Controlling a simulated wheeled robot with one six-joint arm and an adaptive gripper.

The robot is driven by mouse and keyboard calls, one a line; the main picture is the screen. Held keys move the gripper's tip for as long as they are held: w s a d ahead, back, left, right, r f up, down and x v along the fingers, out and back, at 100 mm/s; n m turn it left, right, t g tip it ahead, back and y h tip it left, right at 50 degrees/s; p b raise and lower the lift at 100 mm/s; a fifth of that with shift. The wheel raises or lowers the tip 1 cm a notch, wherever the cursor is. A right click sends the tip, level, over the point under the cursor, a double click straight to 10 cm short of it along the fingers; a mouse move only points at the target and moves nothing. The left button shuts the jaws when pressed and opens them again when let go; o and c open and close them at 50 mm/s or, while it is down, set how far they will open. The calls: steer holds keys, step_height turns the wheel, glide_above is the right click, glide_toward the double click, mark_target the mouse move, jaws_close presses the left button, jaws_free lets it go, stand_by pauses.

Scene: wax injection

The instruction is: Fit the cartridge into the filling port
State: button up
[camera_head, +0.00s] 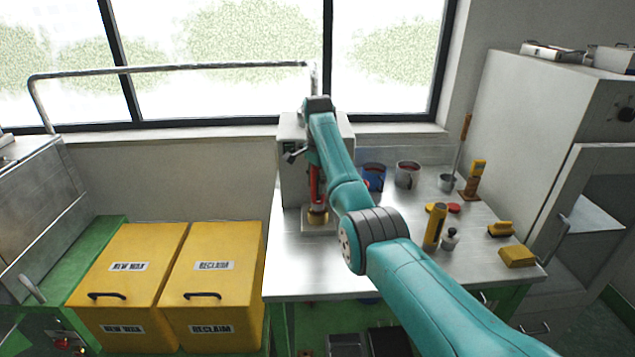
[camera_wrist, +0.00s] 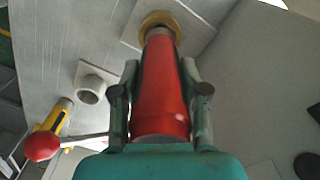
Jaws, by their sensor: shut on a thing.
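The red cartridge (camera_wrist: 162,95) is held between the two fingers of my gripper (camera_wrist: 160,78) in the wrist view. Its narrower grey end points at the brass ring of the filling port (camera_wrist: 178,18), which sits on a pale square plate. The end overlaps the ring in this view; I cannot tell whether it is inside or just above it. In the head view the cartridge (camera_head: 314,184) stands roughly upright over the brass port (camera_head: 317,215), at the front of the pale machine (camera_head: 292,165). My arm hides part of the machine and most of my gripper there.
A lever with a red ball (camera_wrist: 42,146) is close left of my gripper in the wrist view. A pale block with a round hole (camera_wrist: 92,92) lies left of the port. Pots, a yellow cylinder (camera_head: 434,226) and yellow blocks stand on the table's right side. Yellow bins (camera_head: 212,270) stand left.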

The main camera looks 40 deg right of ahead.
mark_target(317, 173)
steer(key=shift+f, duration=2.05)
steer(key=o, duration=1.4)
steer(key=shift+r, duration=3.7)
